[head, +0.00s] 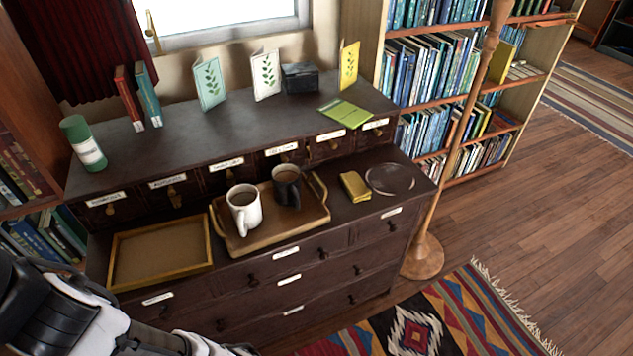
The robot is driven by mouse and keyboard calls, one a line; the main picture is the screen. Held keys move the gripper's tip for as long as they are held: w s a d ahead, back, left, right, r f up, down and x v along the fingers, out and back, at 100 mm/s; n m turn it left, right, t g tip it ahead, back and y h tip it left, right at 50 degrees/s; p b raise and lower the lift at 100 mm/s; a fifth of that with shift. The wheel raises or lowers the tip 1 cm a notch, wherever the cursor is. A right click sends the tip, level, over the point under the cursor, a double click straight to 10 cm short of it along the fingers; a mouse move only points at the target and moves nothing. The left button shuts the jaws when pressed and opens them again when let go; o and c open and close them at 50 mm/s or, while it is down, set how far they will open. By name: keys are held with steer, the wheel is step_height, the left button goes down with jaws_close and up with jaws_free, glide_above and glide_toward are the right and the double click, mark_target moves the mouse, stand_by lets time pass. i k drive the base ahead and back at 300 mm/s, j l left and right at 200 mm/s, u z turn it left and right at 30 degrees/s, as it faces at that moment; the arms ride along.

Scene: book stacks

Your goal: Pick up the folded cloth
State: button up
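A small mustard-yellow folded thing (354,187), which looks like the folded cloth, lies on the lower top of the dark wooden cabinet. It sits between the wooden tray and a round, clear or grey dish (390,179). Its top is uncovered. Part of my arm shows at the lower left corner, well away from the cloth. My gripper's fingers are not in the frame.
The wooden tray (262,241) holds a white mug (244,209) and a dark mug (287,186). An empty-looking shallow frame-like tray (160,284) lies to its left. Cards, books, a green bottle (83,143) and a dark box (300,77) stand on the upper shelf. A lamp pole (468,130) rises at right.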

mark_target(354, 186)
steer(key=z, duration=0.3)
steer(key=i+l+u, duration=0.9)
steer(key=l, duration=0.2)
